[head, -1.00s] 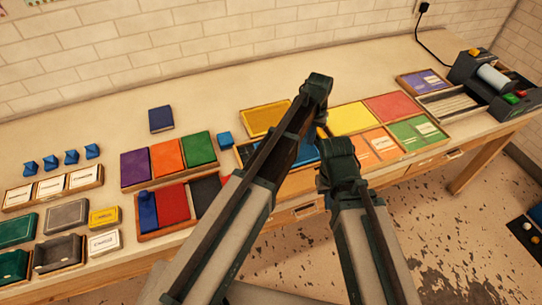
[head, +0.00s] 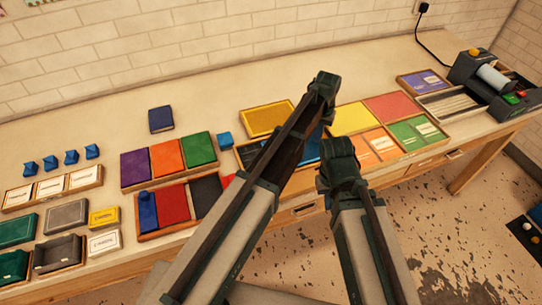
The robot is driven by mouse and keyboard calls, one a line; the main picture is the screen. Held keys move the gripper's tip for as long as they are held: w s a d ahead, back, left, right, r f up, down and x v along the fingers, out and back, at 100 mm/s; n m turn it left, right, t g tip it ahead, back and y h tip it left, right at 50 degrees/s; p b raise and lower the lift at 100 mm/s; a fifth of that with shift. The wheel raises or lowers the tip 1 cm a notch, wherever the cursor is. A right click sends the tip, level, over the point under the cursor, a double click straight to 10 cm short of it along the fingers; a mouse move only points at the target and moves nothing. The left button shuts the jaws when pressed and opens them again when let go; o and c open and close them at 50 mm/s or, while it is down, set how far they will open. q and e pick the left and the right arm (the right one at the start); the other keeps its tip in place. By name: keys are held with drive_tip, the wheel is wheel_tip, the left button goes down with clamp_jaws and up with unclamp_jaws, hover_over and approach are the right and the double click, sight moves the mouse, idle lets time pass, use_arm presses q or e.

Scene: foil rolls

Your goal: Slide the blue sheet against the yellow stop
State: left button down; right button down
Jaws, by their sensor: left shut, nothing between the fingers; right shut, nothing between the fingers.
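A blue sheet (head: 309,151) shows in part between my two arms in the head view, in a wooden tray; my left arm covers much of it. A flat yellow piece (head: 266,118) lies behind that tray, and a brighter yellow panel (head: 352,118) lies to the right; I cannot tell which is the stop. My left gripper (head: 325,84) is shut and empty, over the gap between these yellow pieces. My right gripper (head: 337,150) is shut and empty, lower, near the right edge of the visible blue. Contact with the sheet cannot be made out.
Trays of coloured blocks (head: 168,158) stand to the left, with a dark blue book (head: 161,119) behind them. A small blue block (head: 224,140) sits beside the blue sheet's tray. A machine with a roll (head: 494,78) stands at the far right. The table's back strip is mostly clear.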

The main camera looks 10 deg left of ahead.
use_arm(q)
wheel_tip(320, 180, up, 8)
drive_tip(key=p, duration=0.8)
drive_tip(key=shift+w, duration=0.1)
idle(0.3)
drive_tip(key=s+a+f+b, duration=0.1)
drive_tip(key=s+a, duration=0.1)
drive_tip(key=s, duration=1)
drive_tip(key=s+a+f+m+y+b, duration=0.1)
drive_tip(key=s+a, duration=0.2)
drive_tip(key=s, duration=1)
drive_tip(key=shift+a+m, duration=0.25)
drive_tip(key=shift+m, duration=0.05)
drive_tip(key=shift+s, duration=0.1)
